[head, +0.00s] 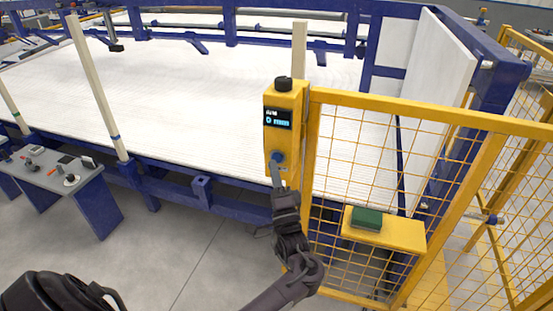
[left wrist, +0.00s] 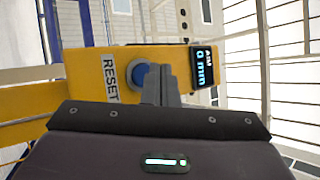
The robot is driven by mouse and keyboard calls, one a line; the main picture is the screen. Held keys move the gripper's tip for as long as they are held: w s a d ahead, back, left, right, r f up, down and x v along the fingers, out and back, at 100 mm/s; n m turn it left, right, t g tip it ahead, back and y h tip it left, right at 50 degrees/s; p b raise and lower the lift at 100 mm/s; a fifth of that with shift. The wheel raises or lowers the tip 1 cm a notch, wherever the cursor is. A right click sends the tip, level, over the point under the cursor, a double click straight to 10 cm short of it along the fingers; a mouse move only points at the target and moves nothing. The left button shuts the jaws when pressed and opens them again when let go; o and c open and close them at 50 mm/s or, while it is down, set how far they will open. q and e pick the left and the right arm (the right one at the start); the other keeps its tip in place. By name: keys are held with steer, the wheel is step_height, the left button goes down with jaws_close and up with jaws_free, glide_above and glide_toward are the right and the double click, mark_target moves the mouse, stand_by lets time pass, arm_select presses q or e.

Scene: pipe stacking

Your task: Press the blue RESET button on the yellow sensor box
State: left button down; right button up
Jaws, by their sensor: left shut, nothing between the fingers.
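The yellow sensor box (head: 283,103) is mounted on the yellow fence post, with a black knob on top and a small dark screen with cyan text. Its round blue RESET button (head: 277,157) is low on the front face. In the left wrist view the box (left wrist: 85,69) lies sideways, and the blue button (left wrist: 141,76) is beside the RESET label. My left gripper (head: 277,172) is shut and empty, its tips right at the button. In the wrist view the fingertips (left wrist: 160,87) overlap the button's right edge; I cannot tell whether they touch it. My right gripper is not in view.
The yellow mesh fence (head: 330,200) runs right from the box, with a yellow shelf (head: 400,233) bearing a green block (head: 367,217). A blue-framed white pipe bed (head: 190,90) lies behind. A grey table (head: 60,190) with small tools stands at left. The floor between is clear.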

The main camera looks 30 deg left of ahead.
arm_select(q)
steer(key=shift+w, duration=0.1)
steer(key=shift+w+a, duration=0.1)
steer(key=shift+w, duration=0.25)
steer(key=shift+w+a+b, duration=0.1)
steer(key=shift+w+b, duration=0.25)
stand_by(0.7)
stand_by(0.3)
steer(key=shift+s+d+p, duration=0.2)
steer(key=shift+s+p, duration=0.45)
steer(key=shift+s, duration=0.15)
steer(key=s+p, duration=0.1)
steer(key=s, duration=0.1)
steer(key=s+d+p, duration=0.1)
steer(key=s+p, duration=0.1)
steer(key=shift+s+d, duration=0.1)
steer(key=shift+s, duration=0.3)
